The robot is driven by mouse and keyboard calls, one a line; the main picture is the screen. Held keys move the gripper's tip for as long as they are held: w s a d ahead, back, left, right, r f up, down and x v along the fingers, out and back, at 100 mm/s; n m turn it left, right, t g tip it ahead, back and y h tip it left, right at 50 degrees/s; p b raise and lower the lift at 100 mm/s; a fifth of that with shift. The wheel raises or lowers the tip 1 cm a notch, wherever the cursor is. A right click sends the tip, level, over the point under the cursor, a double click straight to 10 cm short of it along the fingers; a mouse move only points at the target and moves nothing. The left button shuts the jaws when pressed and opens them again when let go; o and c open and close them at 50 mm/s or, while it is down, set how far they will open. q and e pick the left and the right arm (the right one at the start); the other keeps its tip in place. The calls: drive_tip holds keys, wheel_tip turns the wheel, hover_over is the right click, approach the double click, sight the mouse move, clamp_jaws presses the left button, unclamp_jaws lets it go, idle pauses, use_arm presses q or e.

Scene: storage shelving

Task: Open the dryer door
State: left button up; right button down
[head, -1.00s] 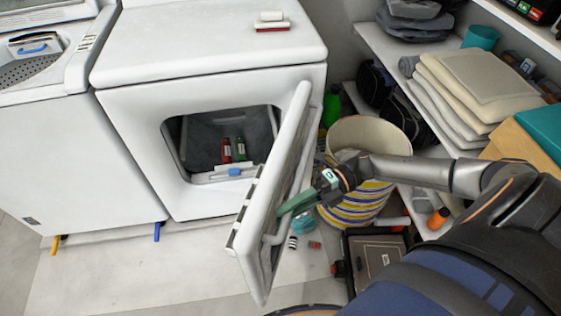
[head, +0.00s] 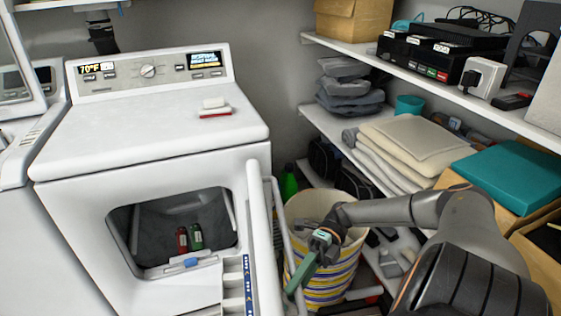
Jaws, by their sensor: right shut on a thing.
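The white dryer (head: 150,130) stands at the left, and its dark drum opening (head: 170,235) is uncovered. The dryer door (head: 260,235) stands swung out toward me, hinged at the right of the opening, and shows nearly edge-on. A bar-shaped handle (head: 283,232) runs along its outer face. My right gripper (head: 303,274), with green fingers, reaches in from the right and is shut on the door handle at the door's outer side. The exact contact is small and partly hidden. My left gripper is not in view.
A red and a green bottle (head: 196,237) lie in the drum. A striped basket (head: 330,275) stands close behind my right gripper. Shelves with folded towels (head: 415,145) and boxes fill the right side. A red-and-white brush (head: 214,108) lies on the dryer top.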

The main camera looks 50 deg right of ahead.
drive_tip(key=shift+s+d, duration=0.2)
drive_tip(key=shift+d, duration=0.15)
drive_tip(key=c, duration=0.8)
unclamp_jaws()
drive_tip(key=shift+o, duration=0.2)
drive_tip(key=d+r+b, duration=0.1)
drive_tip(key=d+b, duration=0.1)
drive_tip(key=d, duration=0.5)
drive_tip(key=shift+w+d, duration=0.2)
drive_tip(key=shift+w, duration=0.15)
